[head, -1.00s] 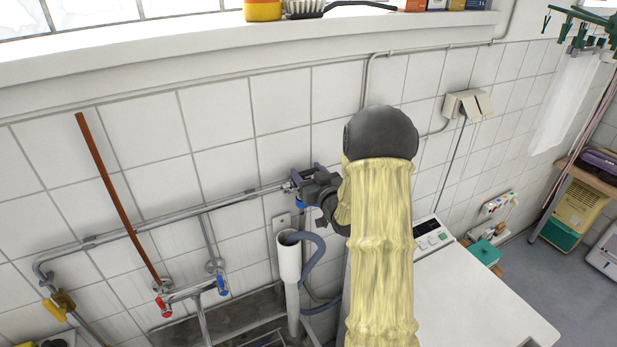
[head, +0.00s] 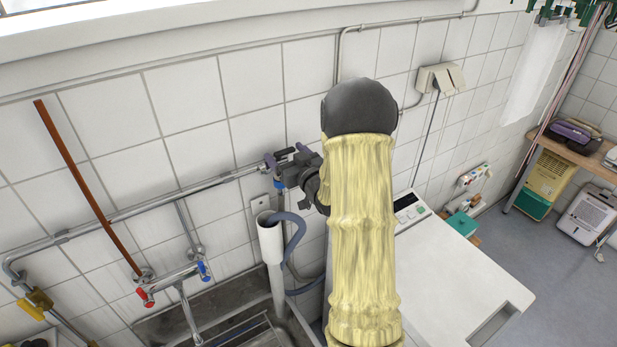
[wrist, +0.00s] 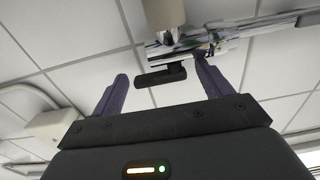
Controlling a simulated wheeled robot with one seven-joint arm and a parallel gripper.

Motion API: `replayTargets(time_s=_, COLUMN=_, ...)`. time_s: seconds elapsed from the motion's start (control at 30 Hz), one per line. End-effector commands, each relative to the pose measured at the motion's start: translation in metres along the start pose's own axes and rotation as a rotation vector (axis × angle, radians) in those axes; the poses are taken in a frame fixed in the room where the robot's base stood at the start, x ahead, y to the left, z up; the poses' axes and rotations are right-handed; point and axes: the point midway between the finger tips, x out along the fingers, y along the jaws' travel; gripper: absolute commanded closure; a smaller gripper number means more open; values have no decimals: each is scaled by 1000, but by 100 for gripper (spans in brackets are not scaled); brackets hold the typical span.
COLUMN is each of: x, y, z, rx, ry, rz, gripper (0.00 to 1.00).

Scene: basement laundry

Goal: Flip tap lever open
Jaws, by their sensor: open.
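The tap's dark lever (wrist: 162,76) lies crosswise between my fingers in the wrist view, just beyond the gripper body. The metal tap and pipe (wrist: 222,34) run behind it. My gripper (wrist: 160,84) is open, with one purple finger left of the lever and the other at its right, overlapping the tap body in the picture. Whether either finger touches the lever cannot be told. In the head view my gripper (head: 285,163) is at the right end of the wall pipe (head: 170,198). The tap there is small and mostly hidden by the gripper.
A mixer tap with red and blue handles (head: 175,279) is at the left over a sink (head: 205,315). A white washing machine (head: 455,280) is at the right. The tiled wall is close behind.

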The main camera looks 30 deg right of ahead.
Motion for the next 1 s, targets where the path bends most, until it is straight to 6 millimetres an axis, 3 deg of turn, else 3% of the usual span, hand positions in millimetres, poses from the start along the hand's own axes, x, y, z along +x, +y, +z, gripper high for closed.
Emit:
replayTargets(time_s=0.67, x=-134, y=0, z=4, rx=-1, ry=2, rz=4, gripper=22)
replayTargets(time_s=1.0, x=-155, y=0, z=3, rx=-2, ry=2, rz=0, gripper=22)
